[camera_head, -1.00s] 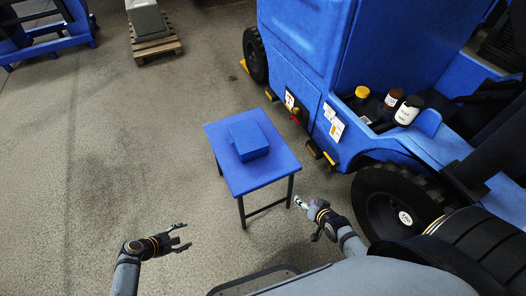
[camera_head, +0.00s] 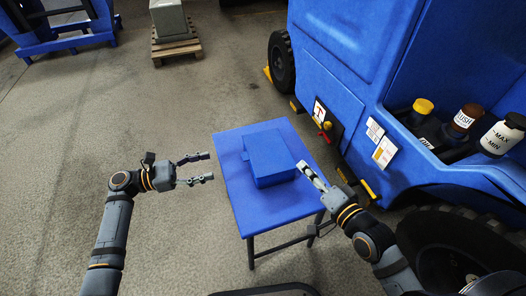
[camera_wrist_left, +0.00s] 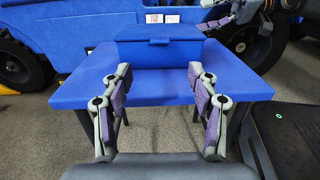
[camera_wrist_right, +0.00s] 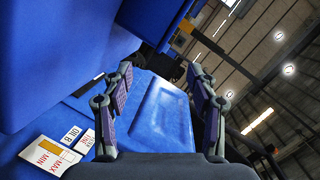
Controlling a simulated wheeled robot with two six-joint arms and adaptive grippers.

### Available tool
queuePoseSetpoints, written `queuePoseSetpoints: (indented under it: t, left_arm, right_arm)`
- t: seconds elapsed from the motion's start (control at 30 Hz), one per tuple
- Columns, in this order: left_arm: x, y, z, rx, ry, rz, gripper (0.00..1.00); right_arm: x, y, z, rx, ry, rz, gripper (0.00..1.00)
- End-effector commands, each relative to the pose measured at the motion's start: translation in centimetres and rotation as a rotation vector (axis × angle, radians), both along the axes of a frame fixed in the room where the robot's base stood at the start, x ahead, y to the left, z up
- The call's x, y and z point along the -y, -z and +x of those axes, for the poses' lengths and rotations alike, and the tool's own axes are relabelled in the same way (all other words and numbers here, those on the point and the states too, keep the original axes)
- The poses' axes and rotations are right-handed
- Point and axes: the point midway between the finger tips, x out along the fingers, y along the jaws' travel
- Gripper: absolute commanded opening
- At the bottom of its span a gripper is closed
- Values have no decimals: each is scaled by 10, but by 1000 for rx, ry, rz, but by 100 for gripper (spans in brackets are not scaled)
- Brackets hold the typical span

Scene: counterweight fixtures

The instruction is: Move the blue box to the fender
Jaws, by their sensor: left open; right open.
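The blue box (camera_head: 270,155) sits on a small blue table (camera_head: 235,205), and its front and lid show in the left wrist view (camera_wrist_left: 160,52). The blue fender (camera_head: 445,178) of the vehicle arches over a black wheel at the right. My left gripper (camera_head: 211,168) is open and empty, left of the box and apart from it. In the left wrist view its fingers (camera_wrist_left: 160,85) frame the table's near part and the box beyond. My right gripper (camera_head: 309,173) is open and empty by the box's right side, seen nearly edge-on. A gap to the box cannot be judged.
Bottles (camera_head: 465,117) stand in a recess above the fender. The vehicle's blue side (camera_head: 330,80) borders the table's right. A wooden pallet (camera_head: 177,50) with a grey block stands behind. The floor at the left is clear.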

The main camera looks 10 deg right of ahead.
Motion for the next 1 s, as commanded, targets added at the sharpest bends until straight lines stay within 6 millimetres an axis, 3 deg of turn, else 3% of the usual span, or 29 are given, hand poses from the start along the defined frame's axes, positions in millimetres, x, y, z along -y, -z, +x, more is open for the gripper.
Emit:
queuePoseSetpoints:
  t: [0.33,0.47,0.8,1.0]
  left_arm:
    - [1,0,0,-1,1,-2,60]
    - [11,-1,2,0,1,-3,60]
    - [70,-1,12,0,2,-5,60]
    - [95,-1,17,1,0,-3,60]
  right_arm:
    - [0,0,1,1,2,2,59]
    - [-1,2,10,0,9,4,59]
    - [-23,13,66,4,3,5,59]
    - [-32,19,89,3,1,3,59]
